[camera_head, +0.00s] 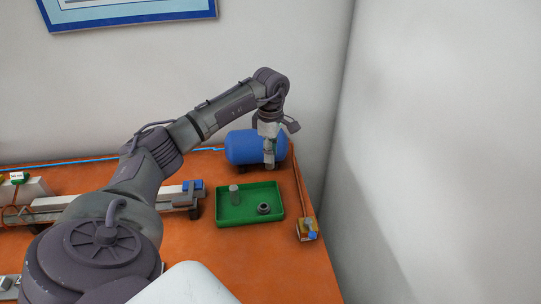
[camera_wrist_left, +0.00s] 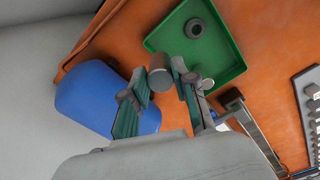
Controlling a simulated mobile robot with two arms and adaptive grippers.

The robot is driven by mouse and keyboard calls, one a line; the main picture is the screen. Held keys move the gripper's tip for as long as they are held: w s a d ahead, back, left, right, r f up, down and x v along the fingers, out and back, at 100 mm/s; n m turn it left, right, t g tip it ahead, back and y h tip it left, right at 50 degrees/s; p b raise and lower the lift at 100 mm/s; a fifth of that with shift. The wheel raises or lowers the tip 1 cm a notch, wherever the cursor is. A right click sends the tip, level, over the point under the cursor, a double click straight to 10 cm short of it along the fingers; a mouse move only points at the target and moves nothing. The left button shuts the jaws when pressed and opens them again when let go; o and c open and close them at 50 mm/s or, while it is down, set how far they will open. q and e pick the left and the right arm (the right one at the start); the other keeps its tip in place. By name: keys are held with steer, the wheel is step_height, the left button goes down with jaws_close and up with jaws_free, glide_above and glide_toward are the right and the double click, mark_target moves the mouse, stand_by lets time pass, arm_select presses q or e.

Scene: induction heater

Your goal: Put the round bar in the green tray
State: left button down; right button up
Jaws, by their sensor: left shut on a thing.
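My left gripper (camera_head: 269,160) is above the far right side of the table, in front of the blue tank. In the left wrist view, its two fingers (camera_wrist_left: 159,75) are shut on a short grey round bar (camera_wrist_left: 160,79). The green tray (camera_head: 273,191) lies on the table just nearer than the gripper; it also shows in the wrist view (camera_wrist_left: 222,55). A second grey cylinder (camera_head: 233,194) stands upright in its left part. A dark ring (camera_head: 264,208) lies in its right part. The held bar is apart from the tray. My right gripper is not in view.
The blue tank (camera_head: 243,147) stands behind the tray. A small device (camera_head: 307,230) with a blue part sits right of the tray. A long pale rail (camera_head: 110,201) lies to the left. The orange table (camera_head: 262,258) is clear in front of the tray.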

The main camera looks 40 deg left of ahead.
mark_target(270, 166)
arm_select(q)
step_height(270, 166, down, 2)
steer(key=shift+w+a+b, duration=0.15)
steer(key=shift+b, duration=0.4)
steer(key=shift+f, duration=0.35)
step_height(270, 166, down, 3)
steer(key=b, duration=0.3)
steer(key=shift+f, duration=0.1)
step_height(270, 166, down, 2)
steer(key=shift+f+b, duration=0.2)
steer(key=shift+b, duration=0.65)
steer(key=shift+f+b, duration=0.9)
steer(key=shift+f, duration=0.7)
steer(key=c, duration=0.8)
jaws_free()
